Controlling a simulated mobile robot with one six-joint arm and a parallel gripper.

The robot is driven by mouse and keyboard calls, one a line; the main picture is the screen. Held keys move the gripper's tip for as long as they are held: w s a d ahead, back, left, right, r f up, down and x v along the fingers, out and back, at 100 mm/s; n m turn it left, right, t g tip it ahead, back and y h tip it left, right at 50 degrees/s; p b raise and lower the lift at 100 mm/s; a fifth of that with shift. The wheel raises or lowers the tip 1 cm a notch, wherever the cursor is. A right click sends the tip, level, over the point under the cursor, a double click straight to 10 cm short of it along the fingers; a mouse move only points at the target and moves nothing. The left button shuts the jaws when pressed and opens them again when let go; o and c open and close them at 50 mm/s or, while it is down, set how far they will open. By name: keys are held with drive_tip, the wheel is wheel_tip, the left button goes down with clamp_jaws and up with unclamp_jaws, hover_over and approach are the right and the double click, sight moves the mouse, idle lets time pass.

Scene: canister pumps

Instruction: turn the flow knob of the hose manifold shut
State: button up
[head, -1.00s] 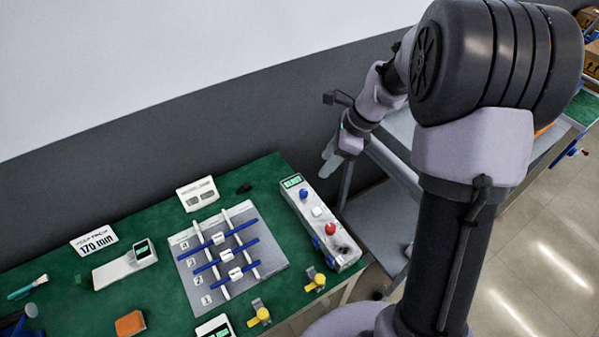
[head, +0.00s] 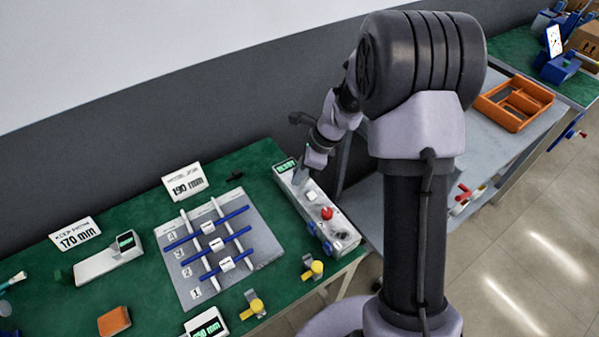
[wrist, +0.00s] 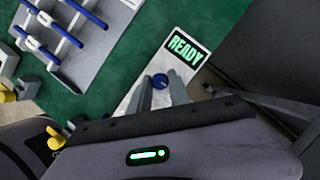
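A long pale control box (head: 345,243) stands at the right end of the green bench. A blue knob (wrist: 160,82) sits on it beside a green READY display (wrist: 186,50). My gripper (wrist: 162,90) is open, with one finger on each side of the blue knob; I cannot tell whether they touch it. In the head view my gripper (head: 301,174) is over the box's far end and hides this knob. No label names the hose manifold.
A grey board (head: 258,258) with crossed blue and white bars lies left of the box. Yellow-topped fittings (head: 313,269) stand near the bench's front edge. A grey table (head: 480,150) with an orange tray (head: 513,104) stands to the right.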

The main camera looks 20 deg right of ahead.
clamp_jaws()
drive_tip(key=shift+r+n+p, duration=0.1)
drive_tip(key=shift+n+p, duration=0.2)
drive_tip(key=shift+p, duration=0.1)
drive_tip(key=n+g+p, duration=0.1)
drive_tip(key=n+p, duration=0.1)
drive_tip(key=shift+w+r+n+p, duration=0.1)
drive_tip(key=shift+n+p, duration=0.25)
drive_tip(key=shift+n, duration=0.05)
drive_tip(key=n+g+p, duration=0.2)
drive_tip(key=n+p, duration=0.1)
drive_tip(key=n, duration=0.1)
drive_tip(key=shift+w+n+p, duration=0.1)
drive_tip(key=shift+n+p, duration=0.2)
drive_tip(key=shift+n, duration=0.1)
drive_tip(key=n+p, duration=0.1)
drive_tip(key=n, duration=0.1)
drive_tip(key=n+g+p, duration=0.1)
drive_tip(key=n, duration=0.1)
drive_tip(key=shift+w+g+h+p, duration=0.15)
drive_tip(key=shift+g+h+p, duration=0.15)
drive_tip(key=shift+a+n+g+h+p, duration=0.1)
drive_tip(key=shift+n+g+h+p, duration=0.25)
drive_tip(key=shift+n, duration=0.85)
drive_tip(key=shift+a+n+g+h+p, duration=0.15)
drive_tip(key=shift+n+h+p, duration=0.3)
drive_tip(key=shift+n, duration=0.75)
drive_tip(key=shift+d+f, duration=0.1)
drive_tip(key=shift+f, duration=0.1)
